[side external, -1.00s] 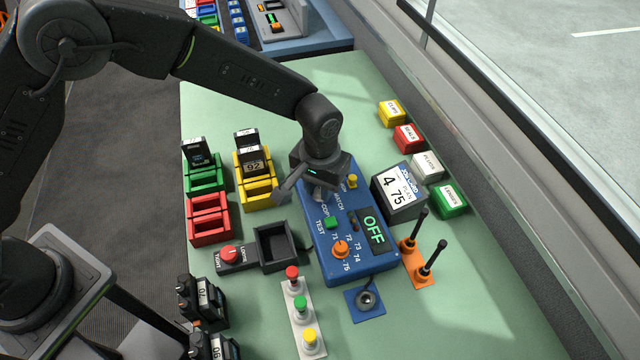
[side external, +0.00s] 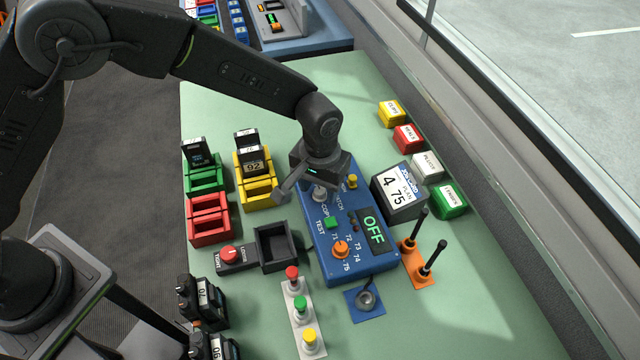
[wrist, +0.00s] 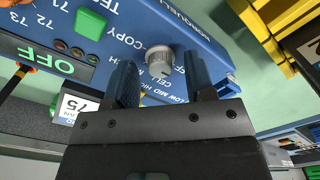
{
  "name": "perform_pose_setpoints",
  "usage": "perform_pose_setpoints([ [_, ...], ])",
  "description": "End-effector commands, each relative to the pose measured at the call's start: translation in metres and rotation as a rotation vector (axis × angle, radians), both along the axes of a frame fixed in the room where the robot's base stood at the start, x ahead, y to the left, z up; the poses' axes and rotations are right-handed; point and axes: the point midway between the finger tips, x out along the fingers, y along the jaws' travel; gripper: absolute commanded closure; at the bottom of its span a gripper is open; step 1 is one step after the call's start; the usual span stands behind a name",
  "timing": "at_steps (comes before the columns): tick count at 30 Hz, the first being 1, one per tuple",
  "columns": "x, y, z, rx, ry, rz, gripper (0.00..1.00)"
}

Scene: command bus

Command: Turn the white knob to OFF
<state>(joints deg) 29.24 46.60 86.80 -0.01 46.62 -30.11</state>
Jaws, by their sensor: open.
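The white knob (side external: 319,194) sits on the upper part of the blue console (side external: 322,262). It also shows in the wrist view as a light grey-white knob (wrist: 160,61) with a pointer ridge, standing beside the lettering COPY. My gripper (side external: 309,186) is open just above the knob, fingers apart. In the wrist view one finger shows on each side of the knob, with nothing held. I cannot tell contact. The text around the knob is partly hidden by the fingers. The console's green display (side external: 374,229) reads OFF.
The console also carries an orange knob (side external: 340,249), a green button (side external: 331,222) and a yellow button (side external: 352,181). A dark box marked 4 75 (side external: 400,212) stands to the right. Yellow bins (side external: 258,193) stand to the left. Orange-based levers (side external: 417,267) stand at the lower right.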

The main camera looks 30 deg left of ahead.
Motion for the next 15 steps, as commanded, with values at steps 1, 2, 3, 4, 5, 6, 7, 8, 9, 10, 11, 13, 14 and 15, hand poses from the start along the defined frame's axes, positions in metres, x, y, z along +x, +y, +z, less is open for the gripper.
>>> perform_pose_setpoints([
  [1,0.001,0.0,0.005,-0.001,-0.002,0.0,0.5],
  [2,0.001,0.0,0.008,-0.002,-0.003,0.0,0.5],
  [3,0.001,0.0,0.013,-0.002,-0.003,0.0,0.5],
  [4,0.001,0.0,0.018,-0.002,-0.004,0.0,0.5],
  [5,0.001,0.0,0.024,-0.003,-0.005,0.0,0.5],
  [6,0.001,0.0,0.032,-0.003,-0.005,0.0,0.5],
  [7,0.001,-0.001,0.038,-0.003,-0.005,0.0,0.5],
  [8,0.001,-0.001,0.046,-0.003,-0.005,0.0,0.5],
  [9,0.001,0.0,0.055,-0.003,-0.005,0.0,0.5],
  [10,0.001,0.0,0.062,-0.003,-0.005,0.0,0.5],
  [11,0.001,-0.001,0.069,-0.003,-0.006,0.0,0.5],
  [13,0.001,0.0,0.085,-0.003,-0.005,0.0,0.5],
  [14,0.001,0.0,0.091,-0.003,-0.005,0.0,0.5],
  [15,0.001,0.0,0.099,-0.002,-0.004,0.0,0.5],
])
